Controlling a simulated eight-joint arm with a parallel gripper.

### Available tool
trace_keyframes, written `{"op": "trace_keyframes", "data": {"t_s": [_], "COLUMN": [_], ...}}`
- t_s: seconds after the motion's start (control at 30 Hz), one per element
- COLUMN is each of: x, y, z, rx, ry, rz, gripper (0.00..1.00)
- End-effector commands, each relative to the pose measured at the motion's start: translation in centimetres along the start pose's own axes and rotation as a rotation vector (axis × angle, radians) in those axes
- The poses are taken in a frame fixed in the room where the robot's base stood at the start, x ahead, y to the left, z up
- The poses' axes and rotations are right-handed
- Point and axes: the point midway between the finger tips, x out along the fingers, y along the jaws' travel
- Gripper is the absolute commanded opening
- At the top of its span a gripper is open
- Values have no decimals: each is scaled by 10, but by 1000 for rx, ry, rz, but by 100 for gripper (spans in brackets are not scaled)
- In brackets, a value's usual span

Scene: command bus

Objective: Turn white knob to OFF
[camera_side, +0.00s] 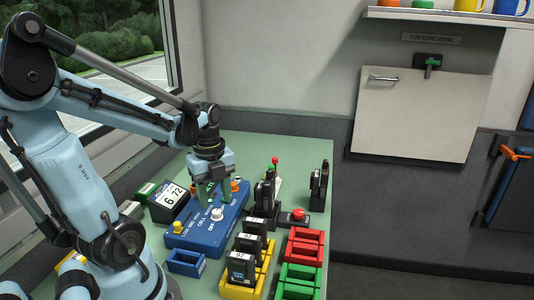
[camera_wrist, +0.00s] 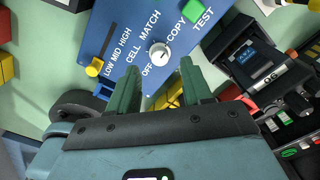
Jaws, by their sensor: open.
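The white knob (camera_side: 217,214) sits on the sloped blue panel (camera_side: 180,238), on the green table. In the wrist view the knob (camera_wrist: 160,52) has the labels OFF, CELL MATCH and COPY printed around it. A small dark mark shows on its face, but I cannot tell for sure which label it points to. My gripper (camera_side: 214,200) is above the panel with its green fingers pointing down. In the wrist view my gripper (camera_wrist: 158,74) is open and empty. The knob lies just beyond the gap between the fingertips, with no clear contact.
A yellow knob (camera_wrist: 94,67) marked LOW MID HIGH and a green button (camera_wrist: 192,13) by TEST are on the same panel. Black modules (camera_side: 241,268), yellow, red (camera_side: 304,248) and green (camera_side: 298,282) holders crowd the right.

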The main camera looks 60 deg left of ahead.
Motion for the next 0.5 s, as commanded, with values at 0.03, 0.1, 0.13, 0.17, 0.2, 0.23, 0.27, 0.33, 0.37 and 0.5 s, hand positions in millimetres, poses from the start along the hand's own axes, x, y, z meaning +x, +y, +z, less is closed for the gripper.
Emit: {"op": "trace_keyframes", "data": {"t_s": [0.03,0.1,0.13,0.17,0.2,0.23,0.27,0.33,0.37,0.5], "x": [6,14,17,19,23,25,27,31,32,36], "y": [0,0,0,0,0,0,0,0,0,0], "z": [0,0,0,0,0,0,0,0,0,0], "rx": [0,0,0,0,0,0,0,0,0,0], "ry": [0,0,0,0,0,0,0,0,0,0], "rz": [0,0,0,0,0,0,0,0,0,0], "gripper": [50,50,50,50,50,50,50,50,50,50]}}
